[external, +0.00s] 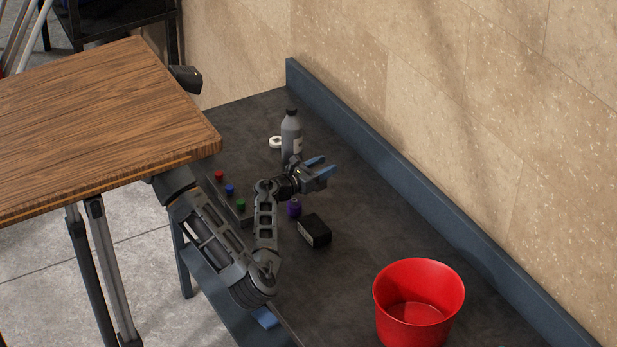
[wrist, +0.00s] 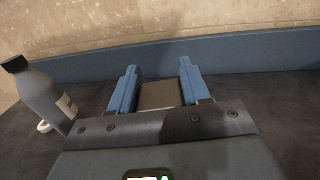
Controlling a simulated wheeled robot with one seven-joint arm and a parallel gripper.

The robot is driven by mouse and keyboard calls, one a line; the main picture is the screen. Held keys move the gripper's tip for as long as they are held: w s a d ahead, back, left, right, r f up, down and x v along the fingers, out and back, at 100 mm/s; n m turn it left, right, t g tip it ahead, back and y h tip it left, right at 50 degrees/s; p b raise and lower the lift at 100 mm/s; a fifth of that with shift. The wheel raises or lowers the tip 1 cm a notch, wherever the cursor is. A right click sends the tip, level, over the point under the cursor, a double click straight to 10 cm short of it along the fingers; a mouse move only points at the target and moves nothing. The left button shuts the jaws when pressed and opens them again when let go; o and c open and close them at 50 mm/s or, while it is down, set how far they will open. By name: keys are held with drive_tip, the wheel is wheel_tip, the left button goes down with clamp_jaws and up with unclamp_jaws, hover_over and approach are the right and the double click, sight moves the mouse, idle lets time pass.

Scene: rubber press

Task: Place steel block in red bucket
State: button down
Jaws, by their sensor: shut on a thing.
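My gripper (external: 322,167) is over the dark bench, near the grey bottle, with its blue fingers pointing toward the wall. In the wrist view my gripper (wrist: 158,80) is shut on the steel block (wrist: 160,96), a flat grey face between the two blue fingers. I cannot make out the block in the external view. The red bucket (external: 386,318) stands upright on the bench at the lower right, well apart from my gripper. Its visible inside looks empty. The bucket does not show in the wrist view.
A grey bottle (external: 291,135) and a white ring (external: 275,142) are behind my gripper. A black box (external: 314,231), a purple item (external: 294,208) and a strip with coloured buttons (external: 230,190) are nearer. A raised blue edge (external: 430,190) runs along the wall. Bench between gripper and bucket is mostly clear.

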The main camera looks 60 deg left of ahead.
drive_tip(key=d+m+h, duration=0.1)
drive_tip(key=d, duration=0.1)
drive_tip(key=s+d+h, duration=0.1)
drive_tip(key=d, duration=0.1)
drive_tip(key=shift+f+m+h, duration=0.2)
drive_tip(key=shift+m+h, duration=0.2)
drive_tip(key=shift+d, duration=0.1)
drive_tip(key=s+d+f+m+h+p, duration=0.1)
drive_tip(key=s+d+h, duration=0.1)
drive_tip(key=s+d, duration=0.35)
drive_tip(key=s+d+f+m+g+h+p, duration=0.1)
drive_tip(key=s+d+f+m+h, duration=0.15)
drive_tip(key=d, duration=0.65)
drive_tip(key=s+d+f+m+h+p, duration=0.1)
drive_tip(key=s+d+h+p, duration=0.1)
drive_tip(key=s+d, duration=0.4)
drive_tip(key=s+a+r+n+t+y+p, duration=0.1)
drive_tip(key=s+a+r+n+y+p, duration=0.2)
drive_tip(key=s+a+r+n+y, duration=0.25)
drive_tip(key=m+y+b, duration=0.1)
drive_tip(key=b, duration=0.1)
hover_over(307, 246)
wheel_tip(307, 246, down, 7)
drive_tip(key=shift+f+b, duration=1.85)
drive_tip(key=shift+b, duration=0.5)
